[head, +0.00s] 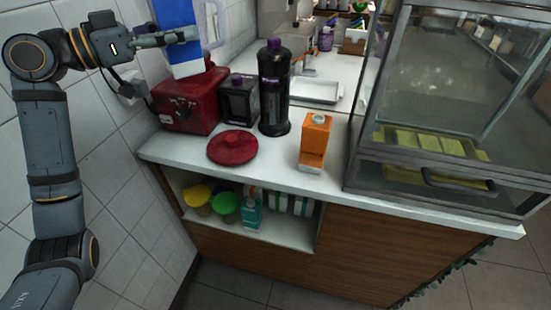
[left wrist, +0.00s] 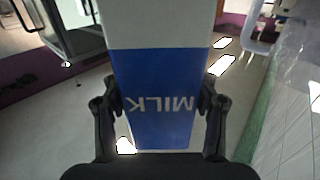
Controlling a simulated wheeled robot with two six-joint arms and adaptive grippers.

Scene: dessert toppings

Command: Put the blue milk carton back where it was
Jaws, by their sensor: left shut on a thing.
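The blue and white milk carton (head: 180,36) is held in the air at the top of the head view, over the red box at the counter's left end. My left gripper (head: 183,36) is shut on it from the left. In the left wrist view the carton (left wrist: 160,100) sits between the two fingers of the left gripper (left wrist: 160,105), with the word MILK upside down. The carton's top is cut off in the head view. My right gripper is not in view.
On the counter (head: 270,172) stand a red box (head: 187,100), a black box (head: 238,98), a dark bottle (head: 273,90), a red round lid (head: 232,147), an orange carton (head: 314,142) and a white tray (head: 315,90). A glass display case (head: 440,120) fills the right. A shelf below holds several containers.

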